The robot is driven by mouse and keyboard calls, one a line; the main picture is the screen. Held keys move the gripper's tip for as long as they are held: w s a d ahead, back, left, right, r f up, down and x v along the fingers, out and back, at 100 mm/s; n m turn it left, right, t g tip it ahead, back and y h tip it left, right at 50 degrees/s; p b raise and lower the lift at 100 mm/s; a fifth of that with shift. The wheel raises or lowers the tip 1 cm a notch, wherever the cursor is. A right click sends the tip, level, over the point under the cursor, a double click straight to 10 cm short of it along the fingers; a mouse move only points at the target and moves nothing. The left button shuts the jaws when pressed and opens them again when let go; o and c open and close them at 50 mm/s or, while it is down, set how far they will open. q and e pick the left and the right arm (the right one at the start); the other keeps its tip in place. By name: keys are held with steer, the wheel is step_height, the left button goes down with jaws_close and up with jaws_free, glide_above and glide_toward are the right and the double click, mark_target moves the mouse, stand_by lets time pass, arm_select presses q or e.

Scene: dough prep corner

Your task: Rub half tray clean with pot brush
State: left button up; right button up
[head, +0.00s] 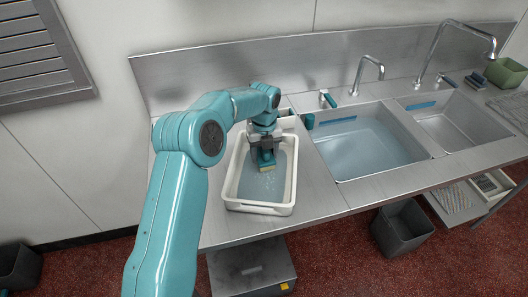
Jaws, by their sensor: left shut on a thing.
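The half tray (288,195) is a white, deep tray with rounded corners on the steel counter, left of the sink. Its blue-grey floor shows pale specks near the middle. My left gripper (262,147) reaches down into the tray and is shut on the pot brush (265,167), of which a teal part and a yellowish lower edge show. The brush is at or just above the tray floor; I cannot tell whether it touches. The gripper hides much of the brush. My right gripper is not in view.
A large sink (365,145) with water lies right of the tray, with a smaller basin (455,125) beyond it. Faucets (368,70) rise behind. A green bin (505,72) stands at the far right. Bare counter (318,190) separates tray and sink.

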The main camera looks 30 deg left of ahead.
arm_select(q)
steer(key=shift+f, duration=0.2)
steer(key=shift+f, duration=0.3)
steer(key=shift+s+d+b, duration=0.35)
steer(key=shift+s+b, duration=0.35)
steer(key=shift+b, duration=0.2)
steer(key=shift+s+d+r, duration=0.1)
steer(key=shift+s+d, duration=0.15)
steer(key=shift+s, duration=0.25)
